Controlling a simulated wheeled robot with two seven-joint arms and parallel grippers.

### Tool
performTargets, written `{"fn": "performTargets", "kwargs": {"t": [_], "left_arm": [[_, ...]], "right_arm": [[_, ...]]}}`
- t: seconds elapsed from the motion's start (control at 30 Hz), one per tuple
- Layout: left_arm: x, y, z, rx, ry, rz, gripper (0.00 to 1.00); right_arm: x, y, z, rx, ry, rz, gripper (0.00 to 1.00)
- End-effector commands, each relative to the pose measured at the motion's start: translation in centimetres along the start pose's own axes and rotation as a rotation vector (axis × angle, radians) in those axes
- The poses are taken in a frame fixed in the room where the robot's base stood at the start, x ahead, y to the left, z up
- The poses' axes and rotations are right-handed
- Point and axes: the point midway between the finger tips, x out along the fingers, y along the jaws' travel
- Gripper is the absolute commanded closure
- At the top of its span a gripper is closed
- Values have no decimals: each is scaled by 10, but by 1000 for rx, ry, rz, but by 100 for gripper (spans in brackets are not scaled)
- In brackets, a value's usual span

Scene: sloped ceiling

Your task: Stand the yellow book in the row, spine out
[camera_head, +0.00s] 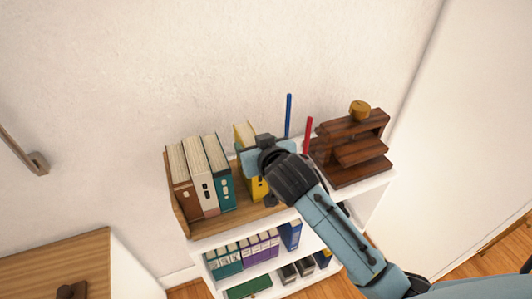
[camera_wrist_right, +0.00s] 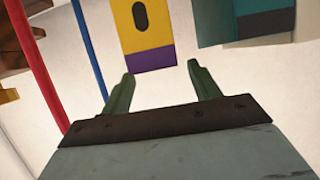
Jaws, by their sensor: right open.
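The yellow book (camera_head: 258,189) stands upright on the top shelf, apart from the row and to its right, partly hidden behind my right gripper (camera_head: 256,160). In the right wrist view the yellow book (camera_wrist_right: 145,25) shows a purple band and a dark oval on its spine. My right gripper (camera_wrist_right: 160,73) is open there, its fingertips pointing at the book with nothing between them. I cannot tell whether they touch it. The row holds a brown book (camera_head: 182,182), a white book (camera_head: 204,188) and a teal book (camera_head: 224,185), with a gap before the yellow one. My left gripper is not in view.
A blue rod (camera_head: 288,116) and a red rod (camera_head: 307,134) stand right of the gripper, close to it. A dark wooden stand (camera_head: 352,150) is farther right. Lower shelves hold purple binders (camera_head: 258,248) and others. A wooden cabinet top (camera_head: 60,262) is at left.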

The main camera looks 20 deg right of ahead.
Motion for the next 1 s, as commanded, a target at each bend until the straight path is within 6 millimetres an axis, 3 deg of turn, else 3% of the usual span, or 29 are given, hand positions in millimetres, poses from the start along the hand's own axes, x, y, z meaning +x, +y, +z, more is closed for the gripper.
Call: {"fn": "performTargets", "kwargs": {"t": [0.2, 0.4, 0.6, 1.0], "left_arm": [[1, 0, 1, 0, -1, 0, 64], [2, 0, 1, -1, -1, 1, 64], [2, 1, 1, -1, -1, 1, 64], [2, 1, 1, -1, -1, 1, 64]], "right_arm": [[-45, 0, 1, 1, 0, 0, 38], [-75, 0, 0, 1, 0, 0, 38], [-86, 0, 0, 0, 0, 1, 38], [-87, 0, 0, 0, 0, 1, 38]]}}
